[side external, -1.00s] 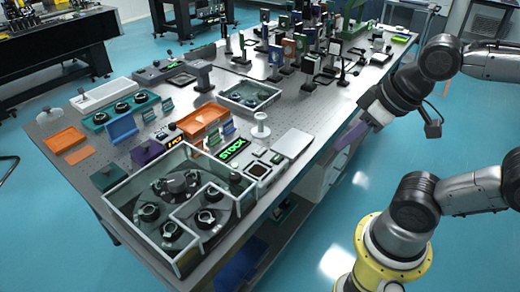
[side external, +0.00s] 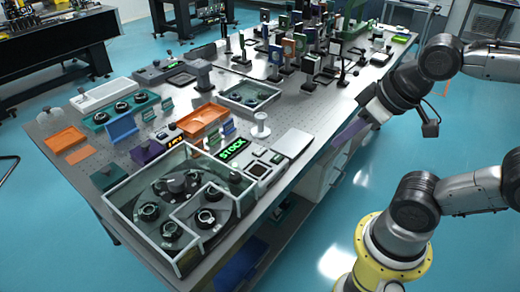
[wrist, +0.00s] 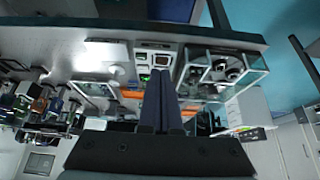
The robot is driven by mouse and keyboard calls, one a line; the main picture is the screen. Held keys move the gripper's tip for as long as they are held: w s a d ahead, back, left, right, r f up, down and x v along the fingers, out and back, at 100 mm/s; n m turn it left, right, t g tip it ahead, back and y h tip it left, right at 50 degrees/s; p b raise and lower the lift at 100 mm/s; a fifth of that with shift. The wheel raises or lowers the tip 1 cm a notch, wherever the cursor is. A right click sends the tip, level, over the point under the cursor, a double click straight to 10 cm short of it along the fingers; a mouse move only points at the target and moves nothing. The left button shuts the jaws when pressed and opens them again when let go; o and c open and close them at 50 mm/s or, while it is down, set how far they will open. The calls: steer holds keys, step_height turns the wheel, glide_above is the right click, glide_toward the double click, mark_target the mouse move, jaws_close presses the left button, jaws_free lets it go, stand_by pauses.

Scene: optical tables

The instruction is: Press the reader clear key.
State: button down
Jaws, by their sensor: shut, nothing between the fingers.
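The reader (side external: 257,170) appears to be the small unit with a dark square window beside the green STOCK display (side external: 234,149). Small pale keys or blocks (side external: 277,158) sit just right of its window; their labels are too small to read, so I cannot tell which is the clear key. In the wrist view the dark window (wrist: 163,59) shows just beyond my fingertips. My gripper (side external: 339,144) is shut and empty, out by the table's right edge, apart from the reader. Its two dark blue fingers lie together in the wrist view (wrist: 161,73).
A glass-walled enclosure (side external: 112,190) with round mounts stands at the near corner. A flat pale plate (side external: 293,142) and a white spool-shaped post (side external: 261,126) stand near the reader. Orange trays (side external: 202,120) lie farther left. Many optical mounts crowd the table's far end.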

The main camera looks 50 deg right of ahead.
steer(key=w+d+r+n+t+h, duration=0.2)
steer(key=w+d+r+t+h, duration=0.25)
steer(key=w, duration=0.45)
steer(key=n+g+y, duration=0.2)
steer(key=n+y, duration=0.5)
steer(key=n, duration=0.3)
glide_above(264, 151)
step_height(264, 151, down, 11)
steer(key=shift+f+t, duration=0.2)
steer(key=shift+t, duration=0.05)
steer(key=shift+h, duration=0.25)
steer(key=shift+f, duration=4.25)
steer(key=shift+f, duration=0.1)
